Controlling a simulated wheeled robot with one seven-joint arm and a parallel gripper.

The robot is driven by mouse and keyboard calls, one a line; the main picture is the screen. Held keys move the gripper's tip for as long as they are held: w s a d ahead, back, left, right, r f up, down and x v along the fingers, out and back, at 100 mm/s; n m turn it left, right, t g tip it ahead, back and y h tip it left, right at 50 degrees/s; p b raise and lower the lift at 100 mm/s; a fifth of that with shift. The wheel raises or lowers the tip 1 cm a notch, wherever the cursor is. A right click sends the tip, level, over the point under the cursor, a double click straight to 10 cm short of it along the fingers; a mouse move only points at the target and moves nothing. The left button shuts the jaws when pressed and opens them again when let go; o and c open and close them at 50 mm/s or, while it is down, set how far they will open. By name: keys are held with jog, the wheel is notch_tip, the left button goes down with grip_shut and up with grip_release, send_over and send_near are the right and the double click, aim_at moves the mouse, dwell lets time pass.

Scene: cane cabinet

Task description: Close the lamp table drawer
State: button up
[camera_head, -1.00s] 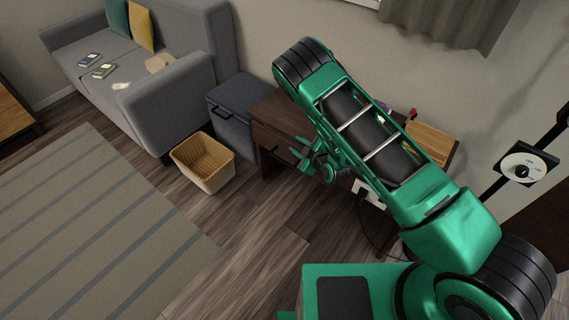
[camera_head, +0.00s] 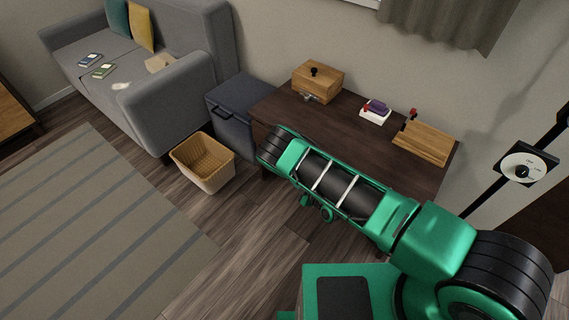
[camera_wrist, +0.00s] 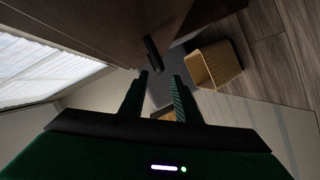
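The dark brown lamp table (camera_head: 345,127) stands against the wall in the head view. My arm covers most of its front, so the drawer and how far it stands out are hidden there. In the wrist view, a dark brown wooden face (camera_wrist: 95,25) fills the upper left, with a dark bar-shaped handle (camera_wrist: 153,52) at its edge. My gripper (camera_wrist: 160,76) is open, its two fingers apart with nothing between them. The handle lies just beyond the fingertips; I cannot tell whether they touch it.
On the table are a wooden box (camera_head: 318,84), a white dish with purple items (camera_head: 375,114) and a wooden board (camera_head: 427,143). A wicker basket (camera_head: 203,164) stands on the floor, beside a dark blue bin (camera_head: 229,128) and grey sofa (camera_head: 180,95). The striped rug (camera_head: 90,225) is clear.

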jog(key=shift+x, duration=3.9)
jog(key=shift+c, duration=0.2)
grip_shut()
